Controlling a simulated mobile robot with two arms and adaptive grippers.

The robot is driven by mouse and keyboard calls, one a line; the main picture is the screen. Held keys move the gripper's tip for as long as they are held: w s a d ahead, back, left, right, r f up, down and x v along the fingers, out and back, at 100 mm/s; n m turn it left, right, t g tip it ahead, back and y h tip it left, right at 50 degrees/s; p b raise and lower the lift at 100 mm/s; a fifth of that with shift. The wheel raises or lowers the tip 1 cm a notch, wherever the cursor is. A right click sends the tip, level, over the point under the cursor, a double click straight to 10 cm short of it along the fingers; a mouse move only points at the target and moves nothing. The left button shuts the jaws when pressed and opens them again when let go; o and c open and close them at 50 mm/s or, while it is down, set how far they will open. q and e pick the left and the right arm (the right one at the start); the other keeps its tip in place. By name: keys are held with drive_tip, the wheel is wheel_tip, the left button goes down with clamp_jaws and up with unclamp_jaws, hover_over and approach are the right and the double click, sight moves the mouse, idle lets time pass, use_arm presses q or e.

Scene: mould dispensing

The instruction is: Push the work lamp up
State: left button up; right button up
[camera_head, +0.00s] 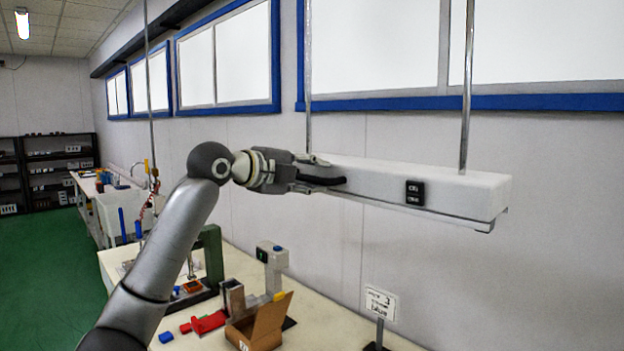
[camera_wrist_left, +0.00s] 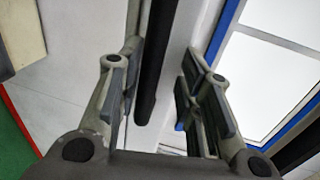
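The work lamp (camera_head: 450,189) is a long white box hanging on two metal rods in front of the wall, at the right of the head view. A black switch or socket plate (camera_head: 415,193) is on its front. A black bar-like handle (camera_head: 333,181) shows at its left end. My left gripper (camera_head: 316,173) is at that end, its fingers above and below the handle. In the left wrist view, the handle (camera_wrist_left: 155,60) runs between the two spread fingers, with gaps on both sides. My right gripper is out of view.
Below stands a pale workbench (camera_head: 335,318) with an open cardboard box (camera_head: 262,322), a red part (camera_head: 207,322), a green press-like stand (camera_head: 212,255) and a small sign (camera_head: 380,303). Blue-framed windows (camera_head: 228,58) line the wall behind. Green floor (camera_head: 45,260) is clear at left.

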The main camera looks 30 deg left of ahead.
use_arm(q)
drive_tip(key=shift+s+f, duration=0.1)
drive_tip(key=shift+s+a, duration=0.15)
drive_tip(key=v, duration=1.1)
drive_tip(key=shift+s, duration=0.3)
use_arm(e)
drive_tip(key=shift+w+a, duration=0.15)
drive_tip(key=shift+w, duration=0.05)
